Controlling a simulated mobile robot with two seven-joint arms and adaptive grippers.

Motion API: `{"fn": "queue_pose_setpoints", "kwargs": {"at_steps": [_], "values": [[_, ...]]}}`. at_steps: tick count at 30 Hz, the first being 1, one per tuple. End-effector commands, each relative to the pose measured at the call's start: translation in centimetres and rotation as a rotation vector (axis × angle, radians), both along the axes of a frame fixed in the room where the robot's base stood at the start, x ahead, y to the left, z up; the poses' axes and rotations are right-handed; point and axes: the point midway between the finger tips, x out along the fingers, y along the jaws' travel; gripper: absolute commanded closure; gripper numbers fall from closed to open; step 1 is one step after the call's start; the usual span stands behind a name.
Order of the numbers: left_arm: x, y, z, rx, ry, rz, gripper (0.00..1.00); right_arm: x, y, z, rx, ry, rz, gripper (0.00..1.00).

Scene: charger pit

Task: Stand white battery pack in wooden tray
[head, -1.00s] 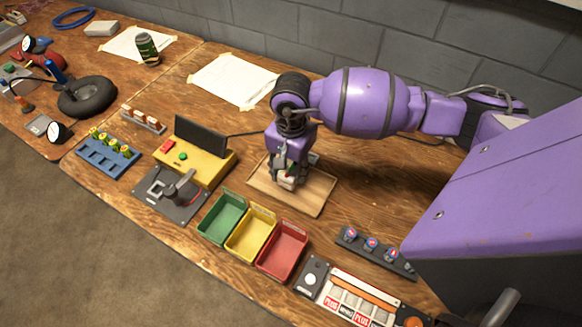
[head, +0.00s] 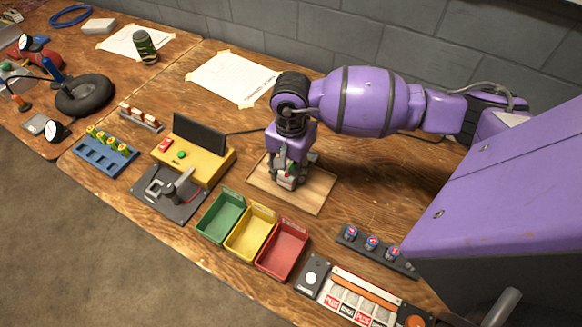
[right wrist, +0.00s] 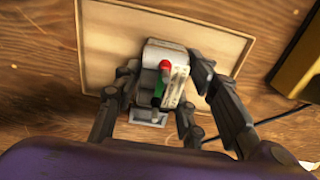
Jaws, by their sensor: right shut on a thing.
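The wooden tray (head: 310,195) lies flat on the bench in the head view, and its pale floor and rim also show in the right wrist view (right wrist: 105,45). My right gripper (head: 288,178) is over the tray's left part, pointing down. In the right wrist view its fingers (right wrist: 160,105) are shut on the white battery pack (right wrist: 165,55), which shows a red part and a green part on top. The pack is inside the tray's outline; whether its bottom touches the tray floor I cannot tell. My left gripper is not in view.
Green (head: 221,216), yellow (head: 250,233) and red (head: 283,250) bins stand just in front of the tray. A yellow tester box (head: 195,160) stands to its left. A rack of round cells (head: 372,246) lies to the right. Bare bench is behind the tray.

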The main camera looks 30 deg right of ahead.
Motion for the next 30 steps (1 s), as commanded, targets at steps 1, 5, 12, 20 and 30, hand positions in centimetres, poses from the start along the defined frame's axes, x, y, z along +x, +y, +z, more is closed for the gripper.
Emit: {"fn": "queue_pose_setpoints", "kwargs": {"at_steps": [1,5,12,20,30], "values": [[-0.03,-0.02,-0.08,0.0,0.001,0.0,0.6,0.04,0.01,-0.02,0.001,-0.001,0.0,1.0],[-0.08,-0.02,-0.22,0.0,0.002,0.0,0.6,0.03,0.02,-0.14,0.001,-0.001,0.0,1.0],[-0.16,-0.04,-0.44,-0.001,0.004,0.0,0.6,0.03,0.03,-0.35,0.001,-0.001,0.0,1.0],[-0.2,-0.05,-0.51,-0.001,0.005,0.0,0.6,0.02,0.04,-0.41,0.001,-0.001,0.0,0.59],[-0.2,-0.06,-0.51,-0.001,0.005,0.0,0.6,0.0,0.02,-0.46,0.0,0.0,0.0,0.4]]}}
